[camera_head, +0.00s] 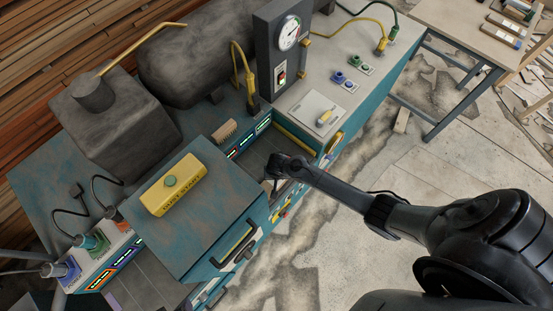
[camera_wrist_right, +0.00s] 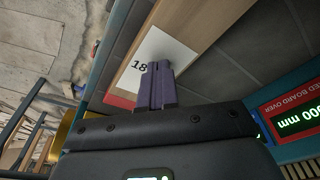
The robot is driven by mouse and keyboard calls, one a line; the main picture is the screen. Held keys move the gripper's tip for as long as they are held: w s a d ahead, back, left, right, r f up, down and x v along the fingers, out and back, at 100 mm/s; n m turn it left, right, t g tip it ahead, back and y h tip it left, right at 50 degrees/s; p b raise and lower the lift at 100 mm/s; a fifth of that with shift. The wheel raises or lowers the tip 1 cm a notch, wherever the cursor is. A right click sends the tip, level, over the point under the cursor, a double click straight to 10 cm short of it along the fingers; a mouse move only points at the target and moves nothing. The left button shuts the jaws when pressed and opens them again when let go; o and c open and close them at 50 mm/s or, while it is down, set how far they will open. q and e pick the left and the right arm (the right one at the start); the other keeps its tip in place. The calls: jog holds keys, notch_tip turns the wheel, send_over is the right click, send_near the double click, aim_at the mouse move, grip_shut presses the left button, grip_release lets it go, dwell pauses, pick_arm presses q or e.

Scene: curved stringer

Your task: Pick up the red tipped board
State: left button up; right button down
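The red tipped board (camera_wrist_right: 200,25) shows in the right wrist view as a pale wooden piece with a white label reading "18" and a red end. It lies over a dark grey surface. My right gripper (camera_wrist_right: 157,68) has its two purple fingers close together, overlapping the label in the picture. I see no board between the fingers, and cannot tell whether they touch it. In the head view my right gripper (camera_head: 274,174) is down at the machine's open bay and largely hides what lies there. My left gripper is not in view.
A yellow block (camera_head: 172,190) with a green button sits on the machine's lid left of the bay. A gauge post (camera_head: 277,52) stands behind it. A display (camera_wrist_right: 298,119) is close to the right gripper. A wooden table (camera_head: 482,40) stands at the top right.

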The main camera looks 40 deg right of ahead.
aim_at(278, 186)
jog(key=shift+s+a+f, duration=0.2)
jog(key=shift+s+f, duration=0.3)
jog(key=shift+s, duration=0.05)
jog(key=shift+s+a+r+p, duration=0.1)
jog(key=shift+a+r+p, duration=0.05)
jog(key=shift+r+p, duration=0.5)
jog(key=shift+s+a+r+p, duration=0.1)
jog(key=shift+s+p, duration=0.05)
jog(key=shift+p, duration=0.15)
jog(key=shift+w+r, duration=0.2)
jog(key=shift+r, duration=0.3)
notch_tip(278, 186, up, 9)
jog(key=s, duration=0.1)
jog(key=shift+a+p, duration=0.4)
jog(key=shift+p, duration=0.05)
jog(key=shift+r, duration=0.1)
